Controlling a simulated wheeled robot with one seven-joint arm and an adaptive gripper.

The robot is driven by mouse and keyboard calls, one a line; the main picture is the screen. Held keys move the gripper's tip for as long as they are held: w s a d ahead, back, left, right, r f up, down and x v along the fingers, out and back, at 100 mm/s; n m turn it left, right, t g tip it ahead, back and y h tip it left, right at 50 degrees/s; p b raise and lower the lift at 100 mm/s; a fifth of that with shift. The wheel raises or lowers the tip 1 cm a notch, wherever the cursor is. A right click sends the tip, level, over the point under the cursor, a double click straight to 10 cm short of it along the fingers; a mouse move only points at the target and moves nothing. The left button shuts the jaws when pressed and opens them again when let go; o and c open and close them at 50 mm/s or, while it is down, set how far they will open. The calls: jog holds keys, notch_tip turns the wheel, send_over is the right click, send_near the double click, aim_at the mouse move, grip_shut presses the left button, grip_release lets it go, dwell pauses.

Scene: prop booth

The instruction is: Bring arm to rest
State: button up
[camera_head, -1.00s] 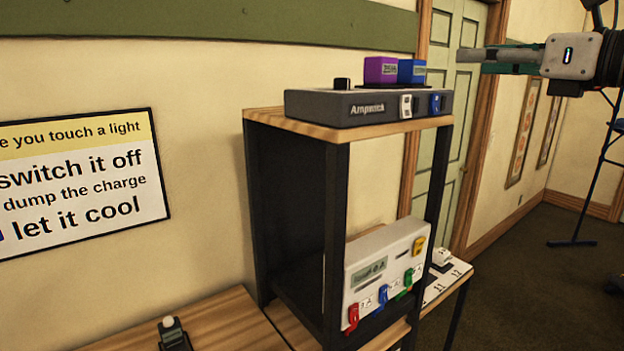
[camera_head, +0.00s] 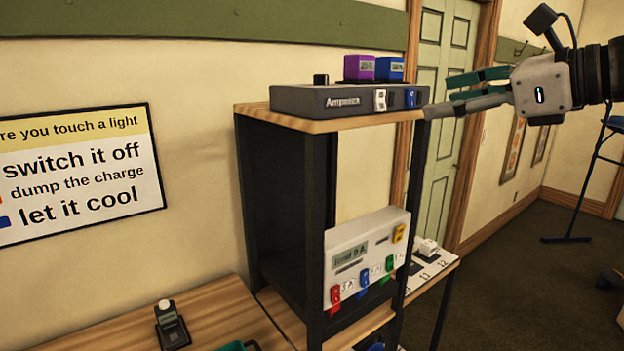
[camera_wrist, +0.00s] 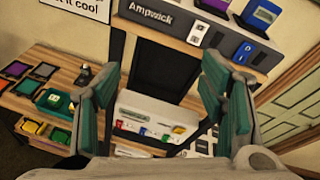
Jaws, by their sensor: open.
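My gripper (camera_head: 462,92) is at the upper right in the head view, level with the top of the shelf rack and close to its right end. Its two teal-padded fingers point left, stand apart and hold nothing. In the wrist view the open fingers (camera_wrist: 160,100) frame the rack, with empty space between them. The wrist camera sits on a stalk above my gripper. The dark Ampwick unit (camera_head: 345,98) lies on the rack's wooden top, left of the fingertips. It also shows beyond the fingers in the wrist view (camera_wrist: 188,30).
Purple (camera_head: 359,67) and blue (camera_head: 390,68) blocks sit on the Ampwick unit. A white box with coloured switches (camera_head: 366,255) stands on the lower shelf. A wooden table (camera_head: 215,318) is at lower left. A sign (camera_head: 75,172) hangs on the wall. Open floor lies right.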

jog(key=s+a+f+n+g+h, duration=0.4)
jog(key=s+a+f+n+g, duration=0.15)
jog(key=s+f+n, duration=0.65)
jog(key=s+d+f+n+h, duration=0.2)
jog(key=s+f+n+h, duration=0.1)
jog(key=f+n, duration=0.2)
jog(key=s+d+f+n+h+b, duration=0.1)
jog(key=s+d+f+n+h, duration=0.1)
jog(key=s+f+n, duration=0.2)
notch_tip(320, 180, down, 2)
jog(key=n, duration=0.3)
jog(key=shift+d+h, duration=0.3)
jog(key=shift+h, duration=0.1)
jog(key=shift+s, duration=0.1)
jog(key=shift+c, duration=0.3)
